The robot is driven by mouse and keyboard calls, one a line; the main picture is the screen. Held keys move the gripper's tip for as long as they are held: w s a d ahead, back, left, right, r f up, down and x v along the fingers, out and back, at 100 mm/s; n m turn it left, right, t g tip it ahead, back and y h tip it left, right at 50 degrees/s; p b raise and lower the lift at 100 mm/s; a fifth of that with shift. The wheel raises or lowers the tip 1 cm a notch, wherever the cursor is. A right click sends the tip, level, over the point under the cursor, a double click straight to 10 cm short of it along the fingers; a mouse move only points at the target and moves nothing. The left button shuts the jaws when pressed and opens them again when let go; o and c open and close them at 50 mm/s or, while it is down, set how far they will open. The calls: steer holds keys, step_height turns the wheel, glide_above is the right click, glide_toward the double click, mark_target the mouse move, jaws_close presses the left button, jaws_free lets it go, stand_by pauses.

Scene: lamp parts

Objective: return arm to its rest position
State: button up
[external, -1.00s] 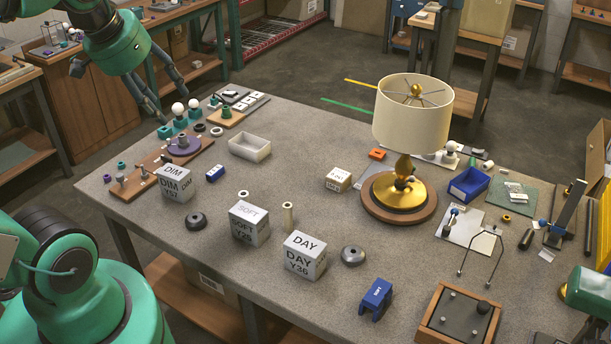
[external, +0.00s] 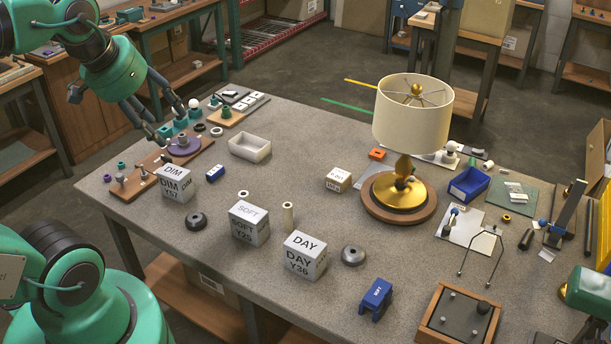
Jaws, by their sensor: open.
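My green arm reaches in from the upper left, and its wrist hangs over the left end of the table (external: 320,190). My gripper (external: 167,120) points down and right with its two dark fingers spread apart. It is open with nothing seen between the fingers. The fingertips are close to the teal bulb holders (external: 181,121) at the table's far left corner; I cannot tell whether they touch. The lamp (external: 412,115) stands upright with a cream shade on a brass body and a round wooden base, well away from my gripper.
Three white boxes marked DIM (external: 175,184), SOFT (external: 248,223) and DAY (external: 305,257) stand along the near side. A pale tray (external: 250,147) and a wooden peg board (external: 140,178) lie near my gripper. A blue bin (external: 468,184) is right of the lamp. Mid-table is mostly clear.

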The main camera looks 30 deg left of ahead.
step_height(320, 180, down, 4)
steer(key=b, duration=0.2)
steer(key=shift+r+b, duration=0.1)
steer(key=shift+b, duration=0.3)
